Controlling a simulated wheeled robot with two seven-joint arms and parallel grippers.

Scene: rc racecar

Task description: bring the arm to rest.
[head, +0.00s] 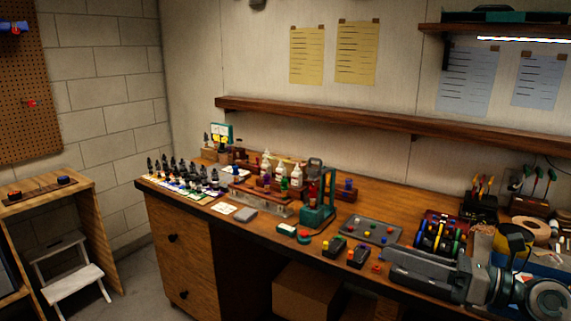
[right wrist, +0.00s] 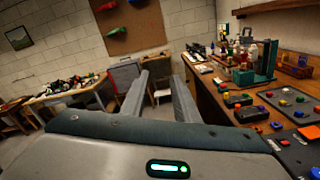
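My right gripper (head: 390,268) is at the lower right of the head view, above the front edge of the wooden workbench (head: 345,222), with its fingers pointing left. In the right wrist view its two grey fingers (right wrist: 160,84) stand apart with nothing between them, so it is open and empty. Past the fingers that view shows the room, with the bench along its right side. My left gripper is not in view.
A green press-like tool (head: 317,213) stands farther left. A wooden shelf (head: 330,116) runs along the wall. A white step stool (head: 75,275) stands at left.

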